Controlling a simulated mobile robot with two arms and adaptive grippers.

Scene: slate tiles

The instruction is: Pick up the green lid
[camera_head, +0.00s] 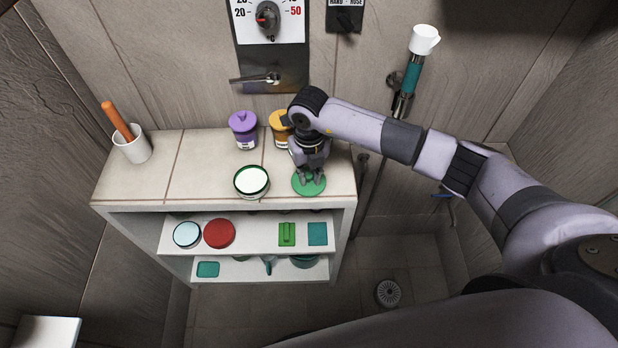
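The green lid (309,188) is a flat round disc lying on the tiled top of the shelf unit, near its front right edge. My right gripper (312,178) points down over the lid, with its fingertips at the lid's upper surface. The fingers look spread apart around the middle of the lid. Whether they touch a knob there is too small to tell. An open round jar with a green rim and white inside (251,181) stands just left of the lid. My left gripper is not in view.
A purple-lidded jar (243,130) and an orange-lidded jar (279,127) stand behind, the orange one close to my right wrist. A white cup with an orange stick (132,147) stands far left. Lower shelves hold a red disc (219,233) and other items. The left countertop is mostly clear.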

